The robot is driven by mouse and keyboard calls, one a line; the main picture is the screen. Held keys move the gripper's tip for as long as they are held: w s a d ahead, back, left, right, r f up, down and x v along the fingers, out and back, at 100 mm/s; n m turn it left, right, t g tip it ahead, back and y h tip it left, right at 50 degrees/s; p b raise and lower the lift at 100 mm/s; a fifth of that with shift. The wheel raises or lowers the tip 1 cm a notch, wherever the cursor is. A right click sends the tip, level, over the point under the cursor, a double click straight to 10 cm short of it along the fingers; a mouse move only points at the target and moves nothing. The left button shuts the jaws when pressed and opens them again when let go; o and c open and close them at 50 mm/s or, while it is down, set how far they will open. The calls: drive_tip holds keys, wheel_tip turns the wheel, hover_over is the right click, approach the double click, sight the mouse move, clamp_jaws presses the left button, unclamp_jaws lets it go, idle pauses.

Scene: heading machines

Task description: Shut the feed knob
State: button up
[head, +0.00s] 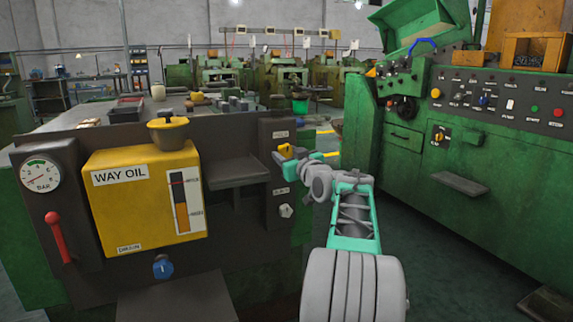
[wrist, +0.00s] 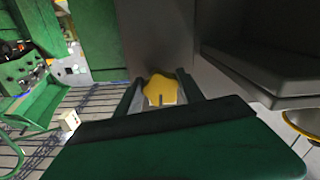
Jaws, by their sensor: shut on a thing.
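A yellow lobed knob (head: 287,148) sits near the top of a dark narrow panel at the right end of the near machine. I take it to be the feed knob; the small label above it is too small to read. My gripper (head: 283,156) reaches it from the right, and its fingers partly cover it. In the wrist view the knob (wrist: 158,87) lies between the two fingers of my gripper (wrist: 161,94), which is shut on it. A pale patch with a dark mark shows on the knob's near side.
A pale knob (head: 286,211) sits lower on the same panel. A dark shelf (head: 238,172) juts out left of it, beside the yellow WAY OIL tank (head: 140,205). A red lever (head: 59,238) is at far left. A green machine (head: 480,165) stands right, across an aisle.

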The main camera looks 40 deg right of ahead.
drive_tip(key=shift+f+n+b, duration=0.2)
drive_tip(key=shift+n+b, duration=0.2)
drive_tip(key=shift+n, duration=0.1)
drive_tip(key=shift+d+r, duration=0.1)
drive_tip(key=o, duration=1.4)
drive_tip(key=shift+c, duration=0.2)
drive_tip(key=shift+s+r, duration=0.1)
drive_tip(key=p+v, duration=0.1)
drive_tip(key=v, duration=0.6)
drive_tip(key=shift+s, duration=0.3)
